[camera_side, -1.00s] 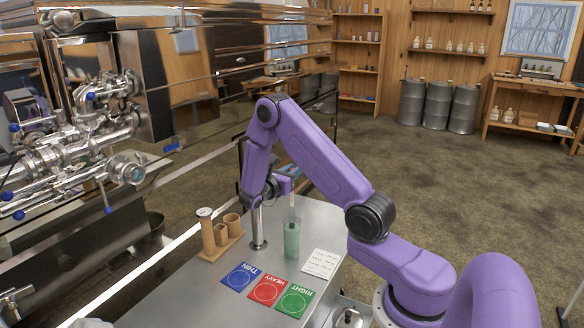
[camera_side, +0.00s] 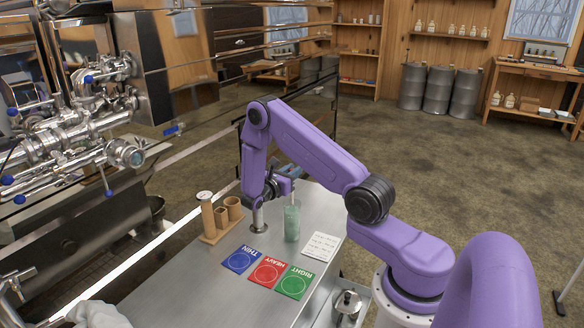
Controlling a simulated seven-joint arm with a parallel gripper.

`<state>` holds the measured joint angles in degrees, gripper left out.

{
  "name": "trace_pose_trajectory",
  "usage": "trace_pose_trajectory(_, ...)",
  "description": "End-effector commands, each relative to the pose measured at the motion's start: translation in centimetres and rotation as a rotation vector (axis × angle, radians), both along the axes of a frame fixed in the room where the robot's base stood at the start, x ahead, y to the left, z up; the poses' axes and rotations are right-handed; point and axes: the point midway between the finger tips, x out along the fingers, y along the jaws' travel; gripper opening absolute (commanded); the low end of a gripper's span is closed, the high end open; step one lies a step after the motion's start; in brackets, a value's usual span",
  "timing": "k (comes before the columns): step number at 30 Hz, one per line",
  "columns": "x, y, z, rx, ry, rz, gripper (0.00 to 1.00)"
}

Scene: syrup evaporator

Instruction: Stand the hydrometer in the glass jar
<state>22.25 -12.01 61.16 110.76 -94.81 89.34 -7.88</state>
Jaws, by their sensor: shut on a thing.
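The glass jar (camera_side: 291,226) stands upright on the steel table, with greenish contents. My gripper (camera_side: 289,184) is just above the jar's mouth, small and partly hidden by my own arm. It is shut on the hydrometer (camera_side: 292,195), a thin pale stem held roughly upright over the jar. Its lower part lines up with the jar; I cannot tell how far inside it reaches or whether it touches the glass.
A steel post (camera_side: 258,222) and a wooden rack (camera_side: 210,222) stand left of the jar. A blue card (camera_side: 239,259), red card (camera_side: 267,272), green card (camera_side: 294,282) and written sheet (camera_side: 322,245) lie on the table (camera_side: 205,285). A lidded metal pot (camera_side: 347,306) is at front right.

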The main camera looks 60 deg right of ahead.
Motion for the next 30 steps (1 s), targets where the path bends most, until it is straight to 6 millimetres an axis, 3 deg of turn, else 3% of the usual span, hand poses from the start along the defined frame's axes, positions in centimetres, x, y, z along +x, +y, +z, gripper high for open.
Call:
trace_pose_trajectory(15,0.0,0.0,-3.0,0.0,0.0,0.0,0.03)
trace_pose_trajectory(30,0.0,0.0,-3.8,0.0,-0.002,0.0,0.03)
